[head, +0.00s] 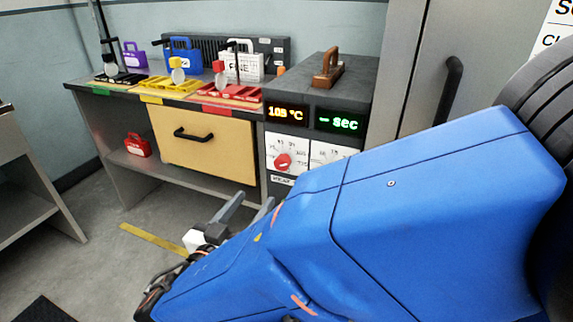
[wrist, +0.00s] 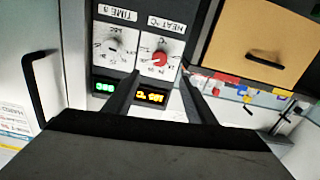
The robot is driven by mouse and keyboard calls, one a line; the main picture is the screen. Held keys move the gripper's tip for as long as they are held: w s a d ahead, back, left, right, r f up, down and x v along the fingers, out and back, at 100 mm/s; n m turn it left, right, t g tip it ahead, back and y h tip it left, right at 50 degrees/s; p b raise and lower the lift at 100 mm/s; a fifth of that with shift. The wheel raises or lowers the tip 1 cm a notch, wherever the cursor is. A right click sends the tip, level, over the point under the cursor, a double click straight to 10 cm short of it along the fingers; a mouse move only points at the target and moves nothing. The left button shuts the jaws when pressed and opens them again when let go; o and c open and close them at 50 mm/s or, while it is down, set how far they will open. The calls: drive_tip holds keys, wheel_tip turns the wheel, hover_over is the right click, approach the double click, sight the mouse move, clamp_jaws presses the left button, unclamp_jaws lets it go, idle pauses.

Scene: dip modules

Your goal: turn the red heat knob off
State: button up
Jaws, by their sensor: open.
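The red heat knob (head: 283,161) sits on a white dial plate on the front of the grey oven unit, below an orange display (head: 286,116) that reads about 103 °C. The wrist view is turned over; there the knob (wrist: 159,58) lies ahead of my gripper (wrist: 158,85), roughly between its two fingers. The fingers are apart with nothing between them, and do not appear to touch the knob. In the head view my gripper (head: 236,208) is low in front of the bench, partly hidden by my blue arm.
A white time dial (head: 330,152) is beside the heat dial, under a green "sec" display (head: 338,121). A tan drawer (head: 203,150) with a black handle is left of the oven. Coloured trays and bags stand on the bench. A cabinet handle (head: 447,95) stands at right.

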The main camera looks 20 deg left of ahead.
sight(280, 166)
drive_tip(key=w, duration=0.5)
drive_tip(key=w+d, duration=0.1)
drive_tip(key=w, duration=0.9)
drive_tip(key=shift+w+d, duration=0.15)
drive_tip(key=shift+w, duration=0.1)
drive_tip(key=c, duration=1)
